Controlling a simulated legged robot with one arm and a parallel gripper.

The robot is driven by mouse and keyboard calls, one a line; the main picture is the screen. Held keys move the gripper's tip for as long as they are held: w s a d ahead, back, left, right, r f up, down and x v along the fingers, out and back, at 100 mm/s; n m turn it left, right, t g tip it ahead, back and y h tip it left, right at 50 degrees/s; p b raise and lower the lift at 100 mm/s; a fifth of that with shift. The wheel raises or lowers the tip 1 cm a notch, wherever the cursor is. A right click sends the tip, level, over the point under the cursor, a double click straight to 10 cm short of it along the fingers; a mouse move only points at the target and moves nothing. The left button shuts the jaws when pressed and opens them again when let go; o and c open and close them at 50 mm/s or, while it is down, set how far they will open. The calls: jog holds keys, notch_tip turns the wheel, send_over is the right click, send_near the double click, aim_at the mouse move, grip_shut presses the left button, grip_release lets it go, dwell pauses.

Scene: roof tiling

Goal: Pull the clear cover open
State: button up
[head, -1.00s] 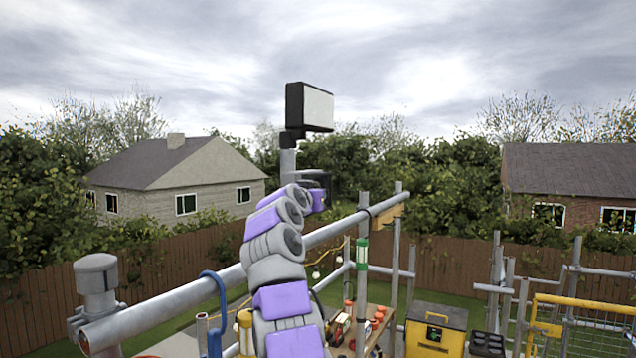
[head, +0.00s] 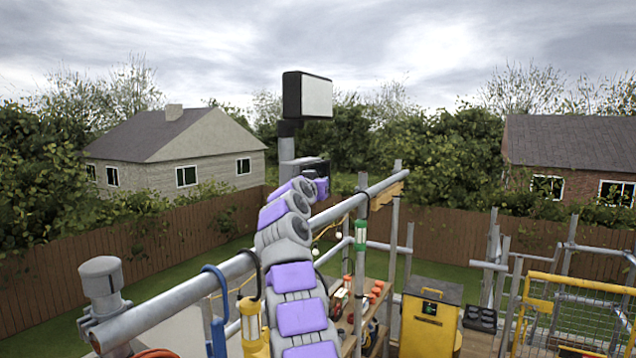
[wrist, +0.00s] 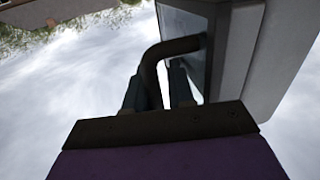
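A clear cover (wrist: 184,62) shows in the wrist view on the side of a pale grey box (wrist: 232,62). A dark bent handle (wrist: 153,66) stands out from it. My gripper (wrist: 156,84) has its two dark fingers apart, one on each side of the handle. Light shows between the handle and the right finger; whether the left finger touches it I cannot tell. In the head view a dark box (head: 296,166) sits on the post, right by my gripper (head: 321,186), which partly hides it. The cover looks closed against the box.
A floodlight (head: 316,97) tops the post (head: 286,151). A long scaffold rail (head: 190,291) crosses below my arm. A yellow box (head: 428,325), a wooden bench (head: 372,298) and yellow mesh gate (head: 585,310) stand at lower right.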

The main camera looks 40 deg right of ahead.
jog(key=shift+d, duration=0.45)
jog(key=shift+c, duration=1)
jog(key=shift+r, duration=0.1)
jog(key=shift+c, duration=0.8)
jog(key=shift+w+a, duration=0.2)
jog(key=shift+a, duration=0.05)
grip_shut()
jog(key=shift+r, duration=0.2)
